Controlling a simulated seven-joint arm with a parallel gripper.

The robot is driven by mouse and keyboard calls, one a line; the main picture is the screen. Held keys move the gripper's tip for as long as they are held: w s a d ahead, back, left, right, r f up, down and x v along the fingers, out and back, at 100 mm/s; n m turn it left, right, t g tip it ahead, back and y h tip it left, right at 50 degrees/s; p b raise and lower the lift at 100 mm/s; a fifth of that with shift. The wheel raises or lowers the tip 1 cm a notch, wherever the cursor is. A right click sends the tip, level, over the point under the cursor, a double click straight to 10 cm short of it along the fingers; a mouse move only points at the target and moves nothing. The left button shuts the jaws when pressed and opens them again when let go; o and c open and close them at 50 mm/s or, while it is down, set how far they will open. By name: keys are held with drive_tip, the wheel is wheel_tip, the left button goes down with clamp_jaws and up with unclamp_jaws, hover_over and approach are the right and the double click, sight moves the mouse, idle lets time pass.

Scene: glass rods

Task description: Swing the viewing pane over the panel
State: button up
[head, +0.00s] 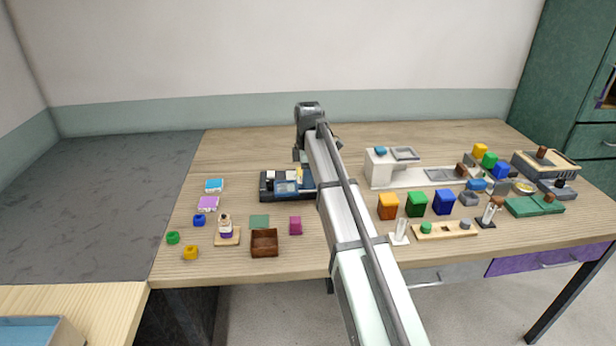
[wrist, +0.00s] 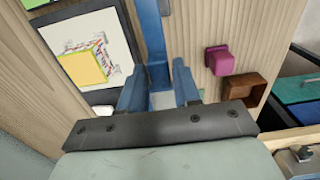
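I cannot tell which part is the viewing pane. My gripper (wrist: 160,85) points down over the device, its two blue fingers apart. A blue bar (wrist: 150,30) runs between or just behind them; contact is unclear. In the head view my arm hides the device's right end.
A magenta cube (head: 295,225), an open brown box (head: 264,248) and a green tile (head: 259,221) lie nearer the front. A white machine (head: 378,168) and coloured blocks (head: 416,204) stand right of my arm. The table behind the device is clear.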

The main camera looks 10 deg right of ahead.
clamp_jaws()
drive_tip(key=shift+w, duration=0.1)
idle(0.4)
drive_tip(key=w+m, duration=0.1)
drive_tip(key=m, duration=0.2)
drive_tip(key=w+d+m, duration=0.1)
drive_tip(key=w+m, duration=0.1)
drive_tip(key=m, duration=0.1)
drive_tip(key=w+d+m, duration=0.1)
drive_tip(key=m, duration=0.2)
drive_tip(key=shift+w+m, duration=0.25)
drive_tip(key=shift+m, duration=0.05)
drive_tip(key=shift+w+d+m, duration=0.35)
drive_tip(key=shift+d+m, duration=0.25)
drive_tip(key=shift+m, duration=0.6)
